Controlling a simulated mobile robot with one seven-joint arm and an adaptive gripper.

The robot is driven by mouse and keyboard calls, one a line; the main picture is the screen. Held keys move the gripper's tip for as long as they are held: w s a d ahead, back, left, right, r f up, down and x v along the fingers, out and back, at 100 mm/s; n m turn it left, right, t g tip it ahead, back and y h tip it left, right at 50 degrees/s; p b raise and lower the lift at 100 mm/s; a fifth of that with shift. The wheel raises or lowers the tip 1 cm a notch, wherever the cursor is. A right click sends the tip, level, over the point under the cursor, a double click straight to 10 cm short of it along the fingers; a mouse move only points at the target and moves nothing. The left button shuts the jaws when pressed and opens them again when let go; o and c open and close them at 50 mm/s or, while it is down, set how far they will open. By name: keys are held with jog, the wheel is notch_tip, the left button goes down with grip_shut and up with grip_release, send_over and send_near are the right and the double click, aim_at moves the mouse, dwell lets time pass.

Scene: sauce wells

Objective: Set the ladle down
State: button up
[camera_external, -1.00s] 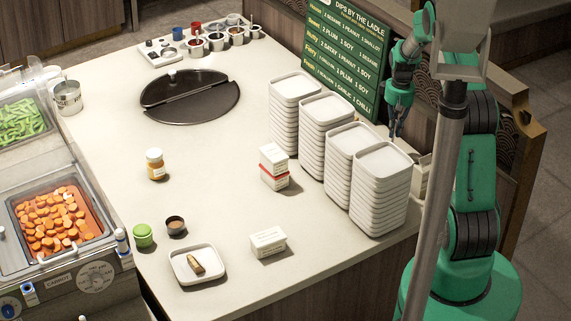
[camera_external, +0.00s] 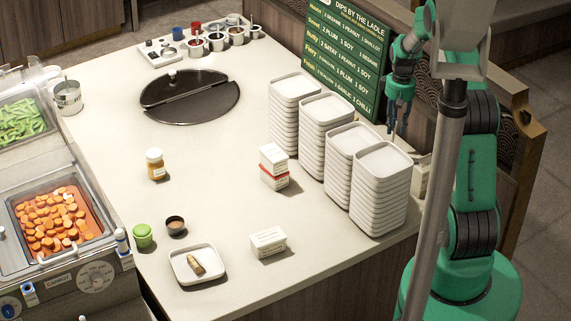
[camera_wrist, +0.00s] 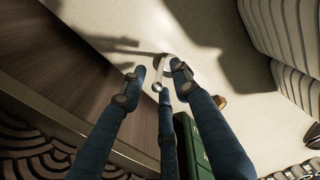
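My gripper (camera_external: 399,130) hangs at the counter's right edge, beside the menu board and behind the stacked plates. In the wrist view its blue fingers (camera_wrist: 159,73) point at the pale counter, with gaps between the fingertips. A thin silvery piece that looks like the ladle (camera_wrist: 161,74) shows between the tips, with bare space to the left and right fingers. It seems close to the third finger; I cannot tell whether they touch. Its bowl is not clear. In the external view the ladle is too small to make out.
Stacks of white square plates (camera_external: 381,190) stand close to my gripper. The green menu board (camera_external: 342,60) is just left of it. A pale container (camera_external: 422,178) is partly hidden behind the plates. Sauce wells (camera_external: 216,42) sit at the far end.

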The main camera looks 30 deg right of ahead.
notch_tip(320, 180, up, 10)
jog(key=shift+s+p, duration=0.1)
jog(key=shift+p, duration=0.3)
dwell(0.6)
jog(key=shift+r, duration=0.25)
jog(key=s+a+r+t, duration=0.1)
jog(key=s+a+r, duration=0.5)
jog(key=a+r, duration=0.5)
jog(key=s+a+r+t, duration=0.2)
jog(key=s+a+r, duration=0.5)
jog(key=a+r, duration=0.45)
jog(key=s+a+r, duration=0.2)
jog(key=s+a, duration=0.2)
jog(key=s, duration=0.4)
jog(key=s+a+r+t, duration=0.1)
jog(key=s+a, duration=0.3)
jog(key=s, duration=0.5)
jog(key=s+a+r+t, duration=0.1)
jog(key=s+a, duration=0.3)
jog(key=s, duration=0.5)
jog(key=shift+a+r, duration=0.25)
jog(key=shift+r, duration=0.6)
